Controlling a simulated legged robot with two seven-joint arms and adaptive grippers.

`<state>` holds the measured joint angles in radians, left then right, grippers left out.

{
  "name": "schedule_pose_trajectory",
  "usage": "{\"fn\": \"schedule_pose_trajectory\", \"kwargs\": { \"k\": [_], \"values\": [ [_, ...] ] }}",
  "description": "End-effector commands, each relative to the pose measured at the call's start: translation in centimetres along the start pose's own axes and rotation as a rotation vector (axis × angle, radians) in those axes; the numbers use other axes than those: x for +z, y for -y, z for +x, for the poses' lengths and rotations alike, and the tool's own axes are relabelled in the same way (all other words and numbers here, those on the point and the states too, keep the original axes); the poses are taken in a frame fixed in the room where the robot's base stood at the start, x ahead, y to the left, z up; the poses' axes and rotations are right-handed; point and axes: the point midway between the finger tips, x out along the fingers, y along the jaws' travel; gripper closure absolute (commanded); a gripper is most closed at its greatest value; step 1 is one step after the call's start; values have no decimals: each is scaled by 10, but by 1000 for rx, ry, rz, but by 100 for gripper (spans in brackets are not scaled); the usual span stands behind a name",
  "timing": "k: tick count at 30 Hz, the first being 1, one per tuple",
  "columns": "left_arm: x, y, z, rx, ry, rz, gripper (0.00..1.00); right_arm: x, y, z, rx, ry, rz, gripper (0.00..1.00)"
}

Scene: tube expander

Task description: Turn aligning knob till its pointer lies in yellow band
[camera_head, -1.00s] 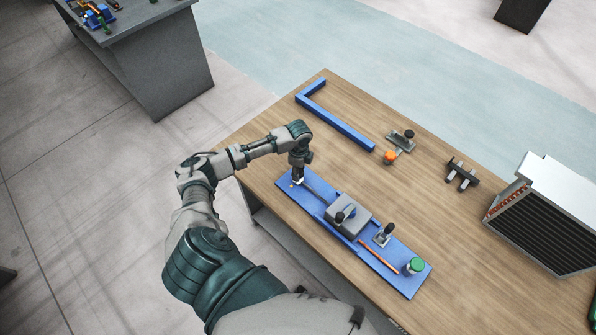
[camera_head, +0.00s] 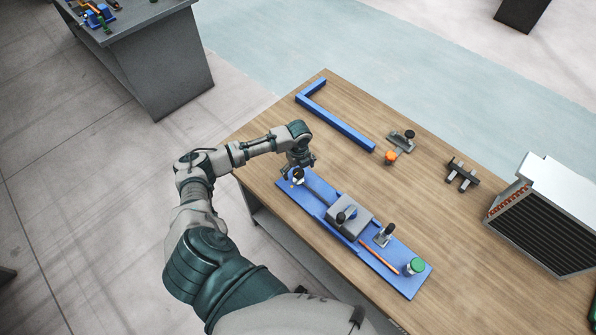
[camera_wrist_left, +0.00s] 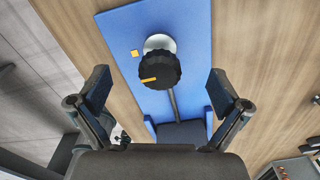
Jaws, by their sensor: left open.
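The aligning knob (camera_wrist_left: 160,70) is black and ridged, on a round white base at the far-left end of the blue plate (camera_wrist_left: 120,25). Its orange-yellow pointer (camera_wrist_left: 149,80) points left in the wrist view. The small yellow band (camera_wrist_left: 135,53) lies on the plate to the upper left, apart from the pointer's direction. The knob also shows in the head view (camera_head: 298,173). My left gripper (camera_wrist_left: 160,88) is open, its fingers wide apart on either side of the knob and not touching it. My right gripper is not in view.
On the blue plate (camera_head: 318,218) are a grey block (camera_head: 349,212), a small black-knobbed clamp (camera_head: 384,236), an orange rod (camera_head: 378,256) and a green-capped jar (camera_head: 416,267). A blue angled bar (camera_head: 345,127) lies behind. A finned unit (camera_head: 545,220) stands at right.

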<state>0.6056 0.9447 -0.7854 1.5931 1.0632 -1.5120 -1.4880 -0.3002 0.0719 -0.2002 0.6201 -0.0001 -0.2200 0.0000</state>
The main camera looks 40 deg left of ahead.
Motion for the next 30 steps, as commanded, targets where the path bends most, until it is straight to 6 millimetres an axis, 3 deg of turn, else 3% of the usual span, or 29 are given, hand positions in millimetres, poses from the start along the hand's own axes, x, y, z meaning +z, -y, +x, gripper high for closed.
{"fn": "schedule_pose_trajectory", "kwargs": {
  "k": [7,20,30],
  "values": [
    [0,0,-8,0,0,-1,0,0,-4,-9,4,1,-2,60],
    [1,0,-54,-1,0,-1,0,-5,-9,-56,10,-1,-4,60],
    [0,0,-70,0,-1,0,0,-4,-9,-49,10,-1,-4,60]
  ]
}}
